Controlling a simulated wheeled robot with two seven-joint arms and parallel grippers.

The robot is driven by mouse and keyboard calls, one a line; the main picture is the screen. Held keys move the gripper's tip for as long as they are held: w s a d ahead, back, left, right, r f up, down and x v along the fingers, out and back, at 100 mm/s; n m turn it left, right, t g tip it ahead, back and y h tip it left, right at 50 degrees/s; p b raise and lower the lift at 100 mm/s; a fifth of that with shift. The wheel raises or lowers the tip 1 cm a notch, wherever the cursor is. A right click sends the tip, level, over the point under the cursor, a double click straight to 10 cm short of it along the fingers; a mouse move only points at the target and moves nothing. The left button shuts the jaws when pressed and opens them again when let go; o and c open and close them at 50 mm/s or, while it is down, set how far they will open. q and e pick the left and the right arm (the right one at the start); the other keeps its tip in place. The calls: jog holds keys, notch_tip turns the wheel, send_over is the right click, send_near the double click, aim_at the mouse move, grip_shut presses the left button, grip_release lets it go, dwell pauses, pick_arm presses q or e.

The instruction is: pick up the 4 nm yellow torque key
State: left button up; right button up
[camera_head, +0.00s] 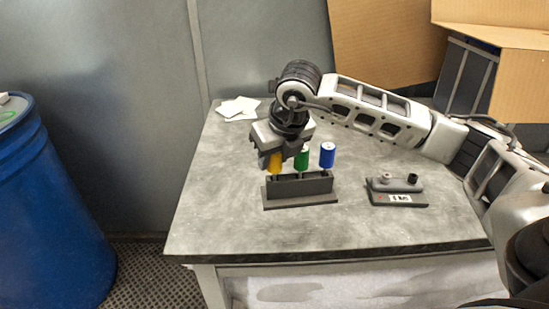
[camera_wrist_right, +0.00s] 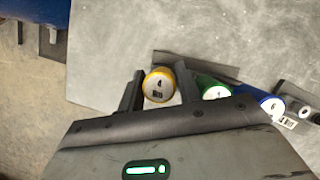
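The yellow torque key (camera_head: 275,163) stands upright at the left end of a dark rack (camera_head: 300,199) on the table. Its round top, marked 4, faces the camera in the right wrist view (camera_wrist_right: 158,85). My right gripper (camera_head: 277,156) is down at this key, with one finger on each side of it. The fingers look very close to the handle, but I cannot tell whether both touch it. The key still stands in line with the rack. My left gripper is not in view.
The green key (camera_head: 301,158) and blue key (camera_head: 327,155) stand just right of the yellow one. A dark device with a small label (camera_head: 397,190) lies further right. White papers (camera_head: 238,107) lie at the back left. A blue barrel (camera_head: 48,200) stands left of the table (camera_head: 225,220).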

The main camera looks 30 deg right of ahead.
jog(key=shift+x, duration=0.85)
jog(key=c, duration=0.7)
jog(key=shift+o, duration=0.2)
